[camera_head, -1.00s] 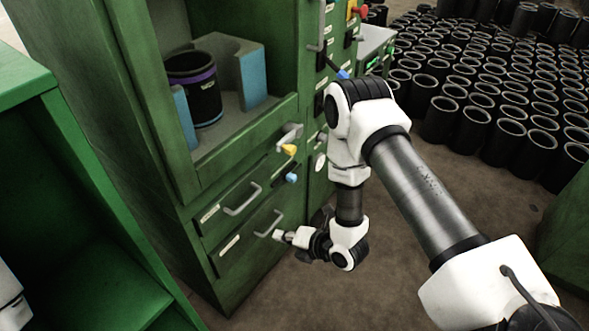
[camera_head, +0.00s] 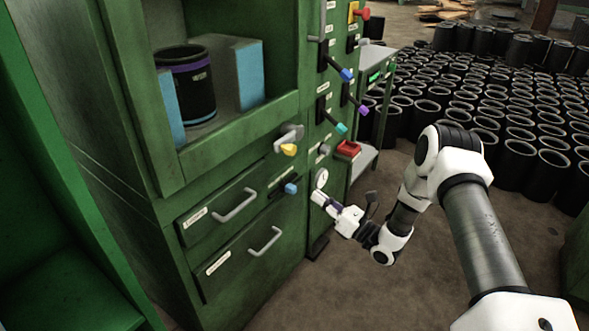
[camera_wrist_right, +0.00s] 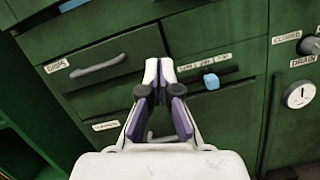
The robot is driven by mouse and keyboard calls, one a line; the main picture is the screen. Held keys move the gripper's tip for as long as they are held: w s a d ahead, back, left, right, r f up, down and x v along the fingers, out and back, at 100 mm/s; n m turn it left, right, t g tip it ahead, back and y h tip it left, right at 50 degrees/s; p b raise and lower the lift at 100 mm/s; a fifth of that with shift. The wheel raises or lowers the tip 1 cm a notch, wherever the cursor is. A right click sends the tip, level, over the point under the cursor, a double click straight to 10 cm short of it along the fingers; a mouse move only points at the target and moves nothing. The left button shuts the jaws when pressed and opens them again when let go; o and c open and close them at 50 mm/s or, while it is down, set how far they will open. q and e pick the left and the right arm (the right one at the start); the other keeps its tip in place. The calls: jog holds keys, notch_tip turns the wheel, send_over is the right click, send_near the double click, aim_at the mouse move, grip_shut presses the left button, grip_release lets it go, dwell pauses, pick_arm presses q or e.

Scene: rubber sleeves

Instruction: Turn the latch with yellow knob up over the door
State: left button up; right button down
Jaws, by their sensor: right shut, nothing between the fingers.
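The latch with the yellow knob (camera_head: 288,150) is on the green cabinet front in the head view, under the right corner of the open compartment. Its grey lever sits just above the knob, and the knob hangs at the lower end. My right gripper (camera_head: 319,197) is shut and empty, in front of the cabinet, below and to the right of the yellow knob and apart from it. In the right wrist view its fingertips (camera_wrist_right: 159,65) are together, over the drawer fronts. The yellow knob is not visible there. My left gripper is not in view.
A blue knob slider (camera_head: 291,188) sits just below the latch, also in the right wrist view (camera_wrist_right: 211,81). Drawer handles (camera_head: 236,206) stick out at the left. A black sleeve (camera_head: 190,82) stands in the open compartment. Several coloured levers (camera_head: 341,127) project from the right panel.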

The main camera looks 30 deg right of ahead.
aim_at(287, 138)
jog(key=w+a+r+b, duration=0.1)
jog(key=w+a+r, duration=0.2)
jog(key=w+r, duration=0.3)
jog(key=w, duration=0.3)
jog(key=shift+w+b, duration=0.25)
jog(key=shift+b, duration=0.15)
jog(key=shift+r, duration=0.15)
